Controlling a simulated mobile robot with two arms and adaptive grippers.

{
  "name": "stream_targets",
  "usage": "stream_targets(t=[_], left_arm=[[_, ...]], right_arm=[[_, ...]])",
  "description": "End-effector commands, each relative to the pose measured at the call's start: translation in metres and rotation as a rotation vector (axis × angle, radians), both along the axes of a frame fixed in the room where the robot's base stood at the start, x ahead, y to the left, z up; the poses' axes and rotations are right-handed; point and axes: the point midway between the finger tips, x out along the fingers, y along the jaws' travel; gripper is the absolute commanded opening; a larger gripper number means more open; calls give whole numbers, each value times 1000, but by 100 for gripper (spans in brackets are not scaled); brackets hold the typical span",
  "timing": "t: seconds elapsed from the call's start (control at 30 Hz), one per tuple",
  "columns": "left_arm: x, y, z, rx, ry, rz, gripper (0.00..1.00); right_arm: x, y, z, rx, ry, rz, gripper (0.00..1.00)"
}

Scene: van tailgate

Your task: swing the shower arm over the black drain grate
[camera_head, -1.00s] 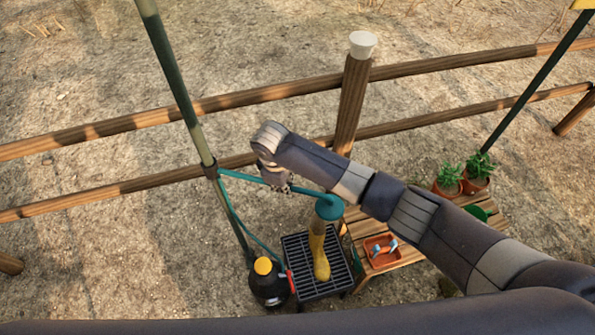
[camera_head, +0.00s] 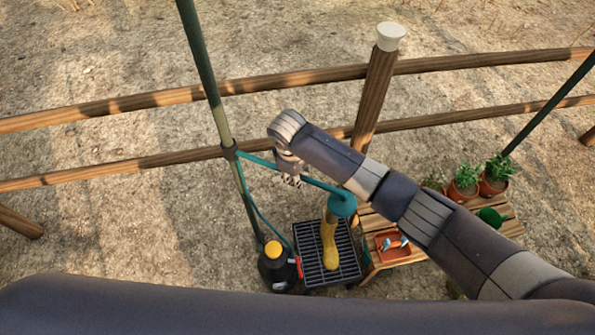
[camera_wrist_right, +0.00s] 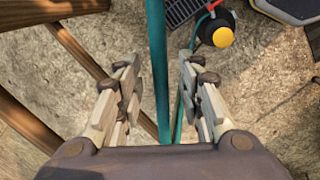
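The teal shower arm (camera_head: 262,162) runs from a green pole (camera_head: 218,115) to a round teal shower head (camera_head: 342,203). The head appears just above the far edge of the black drain grate (camera_head: 313,274), over a yellow boot (camera_head: 328,245) standing on it; its exact height and alignment cannot be told. My right gripper (camera_head: 291,181) is at the middle of the shower arm. In the right wrist view the teal bar (camera_wrist_right: 157,70) passes between the open fingers (camera_wrist_right: 160,95), with a gap on each side. My left gripper is out of view.
A black container with a yellow cap (camera_head: 273,250) stands left of the grate. A wooden bench (camera_head: 400,252) on the right holds an orange tray (camera_head: 393,245) and potted plants (camera_head: 465,180). A wooden fence (camera_head: 300,81) runs behind.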

Motion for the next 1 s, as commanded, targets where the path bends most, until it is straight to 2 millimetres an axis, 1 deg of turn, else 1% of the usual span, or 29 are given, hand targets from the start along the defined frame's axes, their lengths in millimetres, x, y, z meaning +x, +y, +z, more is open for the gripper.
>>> stream_targets(t=[0.13, 0.27, 0.5, 0.6, 0.7, 0.8, 1.0], left_arm=[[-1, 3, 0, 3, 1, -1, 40], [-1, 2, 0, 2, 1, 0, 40], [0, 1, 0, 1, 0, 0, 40], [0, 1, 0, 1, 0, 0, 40], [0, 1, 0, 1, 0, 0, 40], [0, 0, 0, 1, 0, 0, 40], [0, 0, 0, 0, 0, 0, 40]], right_arm=[[0, 0, 4, 2, -1, 0, 35], [-3, 2, 19, 2, -2, 2, 35], [-12, 6, 70, 3, -3, 2, 35], [-16, 7, 88, 2, -2, 2, 35], [-18, 8, 103, 2, -2, 1, 35], [-20, 9, 113, 1, -2, 0, 35], [-22, 9, 118, -1, 0, 0, 35]])
